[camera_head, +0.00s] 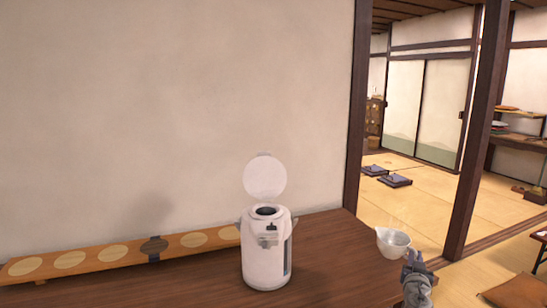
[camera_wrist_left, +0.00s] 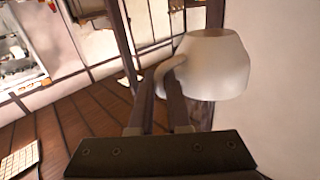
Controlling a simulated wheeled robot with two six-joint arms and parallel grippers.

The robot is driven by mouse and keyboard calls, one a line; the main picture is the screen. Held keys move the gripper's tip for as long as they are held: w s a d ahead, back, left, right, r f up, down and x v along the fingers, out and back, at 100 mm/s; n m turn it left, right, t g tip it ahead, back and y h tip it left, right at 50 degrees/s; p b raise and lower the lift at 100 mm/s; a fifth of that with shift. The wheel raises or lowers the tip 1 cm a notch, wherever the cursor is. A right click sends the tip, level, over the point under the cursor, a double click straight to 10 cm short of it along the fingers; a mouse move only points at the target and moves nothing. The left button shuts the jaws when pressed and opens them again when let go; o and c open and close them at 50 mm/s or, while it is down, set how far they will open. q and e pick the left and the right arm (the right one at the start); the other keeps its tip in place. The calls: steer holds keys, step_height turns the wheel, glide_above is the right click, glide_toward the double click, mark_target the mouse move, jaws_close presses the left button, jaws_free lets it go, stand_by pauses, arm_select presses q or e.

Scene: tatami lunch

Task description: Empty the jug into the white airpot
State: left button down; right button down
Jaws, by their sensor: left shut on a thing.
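The white airpot (camera_head: 264,255) stands upright on the dark wooden table in the head view. Its round lid (camera_head: 264,176) is raised, and the dark opening on top shows. The jug (camera_head: 393,241) is a pale, rounded vessel with a spout on its left side, to the right of the airpot and apart from it. My left gripper (camera_head: 409,260) is shut on the jug's handle. In the left wrist view, the two fingers are closed around the handle beside the jug's body (camera_wrist_left: 218,65). The jug's contents cannot be made out. My right gripper is not in view.
The dark table (camera_head: 335,255) is bare between the airpot and its right edge. A long wooden board with pale ovals (camera_head: 115,256) lies along the wall behind. A dark post (camera_head: 357,110) rises beyond the table's right end. Floor cushions (camera_head: 394,180) lie on the tatami.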

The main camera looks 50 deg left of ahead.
arm_select(q)
steer(key=s+a+r+n+g+y+p, duration=0.3)
steer(key=a+r+n+g+y+p, duration=0.2)
steer(key=a+r+p, duration=0.6)
steer(key=s+a+r+n+g+y+p, duration=0.3)
steer(key=a+r+n+g+y+p, duration=0.3)
steer(key=a+r+p, duration=0.6)
steer(key=shift+r+n+g+p, duration=0.4)
steer(key=shift+r+g+p, duration=0.2)
steer(key=shift+r+g, duration=0.7)
